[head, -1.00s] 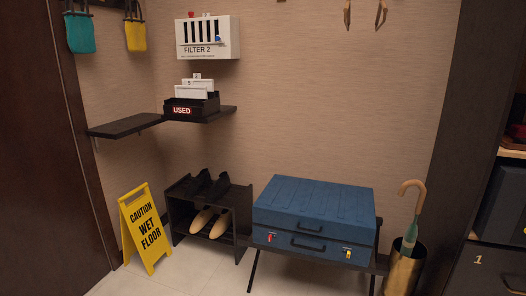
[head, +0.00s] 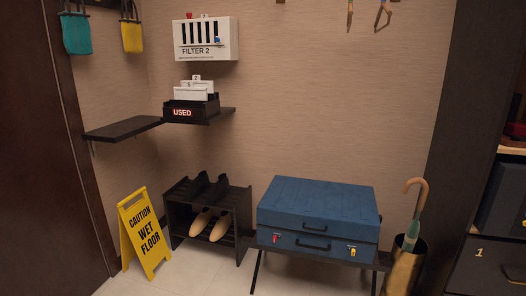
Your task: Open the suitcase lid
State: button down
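A blue suitcase (head: 318,215) lies flat and shut on a dark luggage rack (head: 262,270) against the back wall. Its lid (head: 318,196) is down. Dark handles show on its front side. A red latch (head: 276,238) is at the front left and a yellow latch (head: 352,251) is at the front right. I cannot tell whether the latches are fastened. My gripper is not in view.
A yellow wet-floor sign (head: 144,236) and a dark shoe rack (head: 209,217) stand left of the suitcase. A brass umbrella stand (head: 402,268) is close on its right. Shelves (head: 125,128) and a filter box (head: 206,38) are on the wall above left. Some floor in front is clear.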

aim_at(344, 210)
jog(key=i+l+z, duration=0.25)
jog(key=i, duration=0.3)
jog(key=i+z, duration=0.25)
jog(key=i, duration=0.3)
